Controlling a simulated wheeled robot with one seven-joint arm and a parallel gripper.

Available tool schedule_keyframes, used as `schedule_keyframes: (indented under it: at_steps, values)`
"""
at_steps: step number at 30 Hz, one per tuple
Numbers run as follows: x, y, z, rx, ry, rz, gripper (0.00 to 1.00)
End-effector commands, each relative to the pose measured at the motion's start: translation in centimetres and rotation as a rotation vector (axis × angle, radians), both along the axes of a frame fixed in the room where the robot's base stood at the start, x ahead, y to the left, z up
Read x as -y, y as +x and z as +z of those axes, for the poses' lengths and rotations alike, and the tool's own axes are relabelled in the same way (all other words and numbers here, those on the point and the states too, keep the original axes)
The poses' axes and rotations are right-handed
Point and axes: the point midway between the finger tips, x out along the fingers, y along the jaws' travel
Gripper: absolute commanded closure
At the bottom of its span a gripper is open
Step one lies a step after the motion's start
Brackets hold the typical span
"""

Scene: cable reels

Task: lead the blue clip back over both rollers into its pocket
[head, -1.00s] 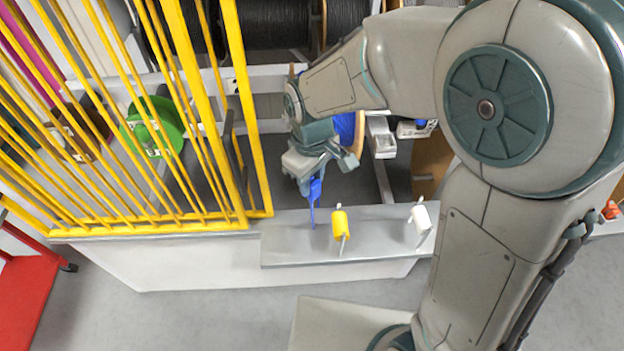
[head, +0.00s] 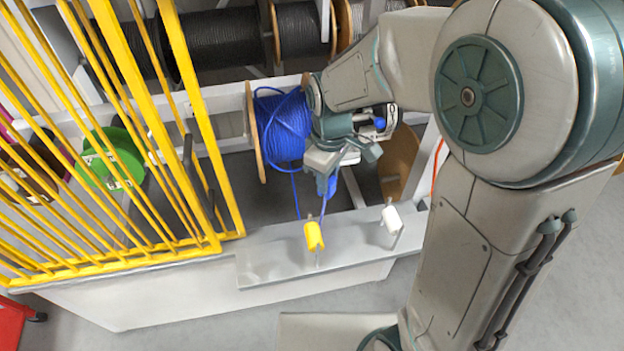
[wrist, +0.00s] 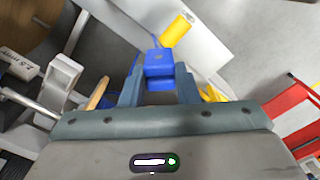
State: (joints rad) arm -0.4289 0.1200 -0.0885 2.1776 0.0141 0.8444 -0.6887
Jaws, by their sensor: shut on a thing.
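My gripper (head: 328,178) is shut on the blue clip (head: 328,187), above and behind the ledge. The clip also shows between the fingers in the wrist view (wrist: 159,68). The yellow roller (head: 314,237) stands on the ledge just below and slightly left of the clip. The white roller (head: 391,218) stands farther right on the ledge. Blue cable runs down from the blue reel (head: 283,128) toward the yellow roller, and a strand rises to the clip. I cannot tell whether it touches the roller. I cannot make out the pocket for certain.
The grey ledge (head: 270,262) runs along the front. Yellow bars (head: 195,130) stand close on the left, with a green reel (head: 110,158) behind them. Black cable reels (head: 225,40) line the back. A pale slotted bracket (wrist: 62,75) shows left in the wrist view.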

Motion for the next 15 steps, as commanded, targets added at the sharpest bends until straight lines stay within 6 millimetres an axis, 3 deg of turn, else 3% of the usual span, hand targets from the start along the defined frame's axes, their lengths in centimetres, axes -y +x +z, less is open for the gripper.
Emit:
schedule_keyframes:
  at_steps: [15]
  values:
    - [5.9,2.3,-0.1,0.000,0.000,-0.002,0.95]
